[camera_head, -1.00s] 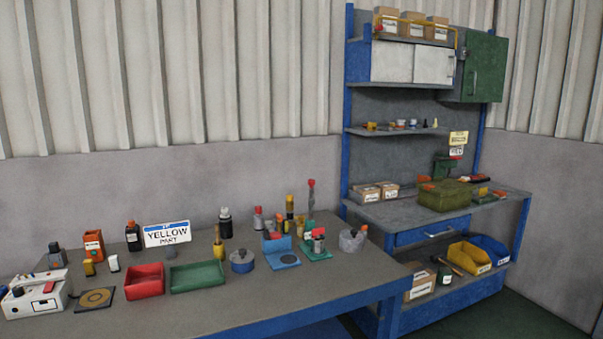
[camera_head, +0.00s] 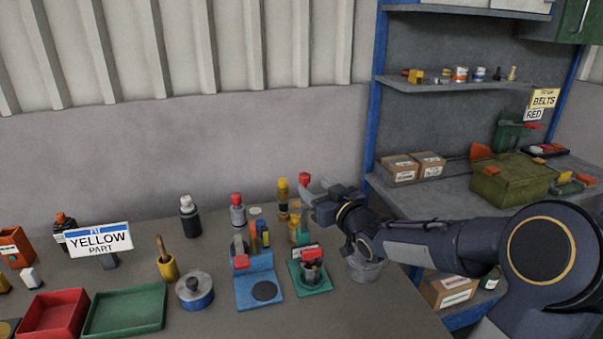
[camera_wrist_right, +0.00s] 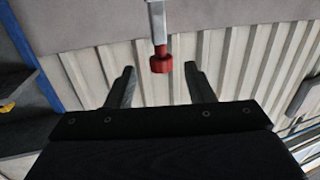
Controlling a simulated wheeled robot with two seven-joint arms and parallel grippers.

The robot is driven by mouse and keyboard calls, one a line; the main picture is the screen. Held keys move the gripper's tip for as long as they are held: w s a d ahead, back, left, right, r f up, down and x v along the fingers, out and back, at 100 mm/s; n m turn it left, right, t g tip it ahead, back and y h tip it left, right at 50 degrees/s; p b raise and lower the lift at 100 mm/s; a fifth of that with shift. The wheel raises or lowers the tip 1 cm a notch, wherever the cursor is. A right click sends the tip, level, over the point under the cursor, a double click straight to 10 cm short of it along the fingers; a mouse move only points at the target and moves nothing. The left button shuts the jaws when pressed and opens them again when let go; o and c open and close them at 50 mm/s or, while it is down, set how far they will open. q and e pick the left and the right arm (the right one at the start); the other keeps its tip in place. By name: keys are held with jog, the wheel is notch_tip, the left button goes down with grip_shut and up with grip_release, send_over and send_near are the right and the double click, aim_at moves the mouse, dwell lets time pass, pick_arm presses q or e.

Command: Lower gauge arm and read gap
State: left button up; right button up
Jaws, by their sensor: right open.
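The gauge has a green base (camera_head: 325,284) on the table, with a dark round piece with a red top (camera_head: 312,256) on it. Its raised arm ends in a red knob (camera_head: 304,178), and my right gripper hides part of the arm. In the right wrist view the red knob (camera_wrist_right: 161,60) sits on a grey bar, between the lines of my two spread fingers. My right gripper (camera_head: 309,192) is open beside the knob; contact cannot be told. My left gripper is not in view.
A blue fixture (camera_head: 258,289) with a dark disc stands left of the gauge. Further left are a blue round pot (camera_head: 195,290), a green tray (camera_head: 125,311), a red tray (camera_head: 54,316) and a YELLOW PART sign (camera_head: 99,240). Bottles stand behind. A shelved workbench (camera_head: 405,195) is at the right.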

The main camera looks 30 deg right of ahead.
aim_at(301, 175)
jog(key=shift+w+r, duration=0.25)
jog(key=shift+w, duration=0.1)
jog(key=w+p, duration=0.1)
jog(key=w, duration=0.6)
jog(key=shift+a, duration=0.15)
grip_shut()
